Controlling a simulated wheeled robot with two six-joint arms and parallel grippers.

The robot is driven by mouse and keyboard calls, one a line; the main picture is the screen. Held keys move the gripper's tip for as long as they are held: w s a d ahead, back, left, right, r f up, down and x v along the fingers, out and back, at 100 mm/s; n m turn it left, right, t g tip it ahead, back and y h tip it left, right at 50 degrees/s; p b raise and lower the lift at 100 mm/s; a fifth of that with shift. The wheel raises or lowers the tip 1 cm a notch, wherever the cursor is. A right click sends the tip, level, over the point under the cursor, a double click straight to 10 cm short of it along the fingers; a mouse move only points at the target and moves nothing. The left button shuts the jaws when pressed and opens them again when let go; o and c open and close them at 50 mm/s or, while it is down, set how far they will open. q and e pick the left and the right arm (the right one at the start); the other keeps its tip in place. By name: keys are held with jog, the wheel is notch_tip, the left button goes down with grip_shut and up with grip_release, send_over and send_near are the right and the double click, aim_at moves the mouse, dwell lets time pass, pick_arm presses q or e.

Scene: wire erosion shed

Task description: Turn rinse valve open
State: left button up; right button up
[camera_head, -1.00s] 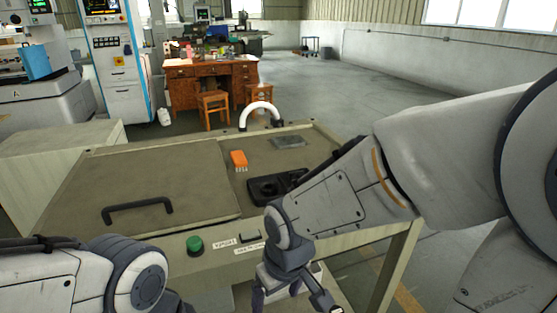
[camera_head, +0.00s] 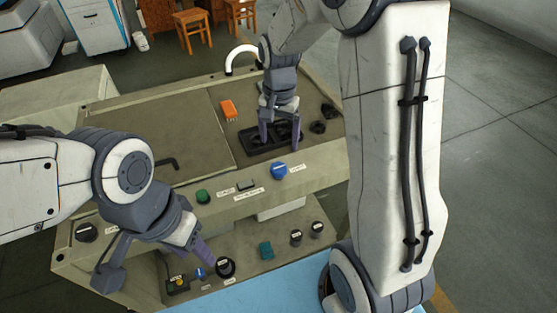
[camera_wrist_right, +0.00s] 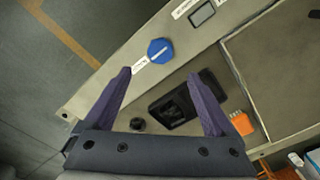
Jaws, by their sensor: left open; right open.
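A blue round knob (camera_head: 279,170) with a small label beside it sits on the front ledge of the machine; I cannot read whether it is the rinse valve. In the right wrist view the blue knob (camera_wrist_right: 160,51) shows a white line on its top. My right gripper (camera_head: 280,143) is open and points down over the black tray, just behind the knob and apart from it. In the right wrist view its fingers (camera_wrist_right: 160,76) are spread with nothing between them. My left gripper (camera_head: 155,270) is open and empty low at the left, above the lower panel.
A green button (camera_head: 203,197) and a dark switch (camera_head: 246,185) sit left of the knob. The lower panel has a small blue part (camera_head: 200,273) and a teal block (camera_head: 266,250).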

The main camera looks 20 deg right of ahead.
aim_at(279, 167)
notch_tip(279, 167, down, 10)
jog(key=shift+f+p, duration=0.1)
jog(key=shift+p, duration=0.3)
jog(key=c, duration=1.4)
jog(key=shift+o, duration=0.2)
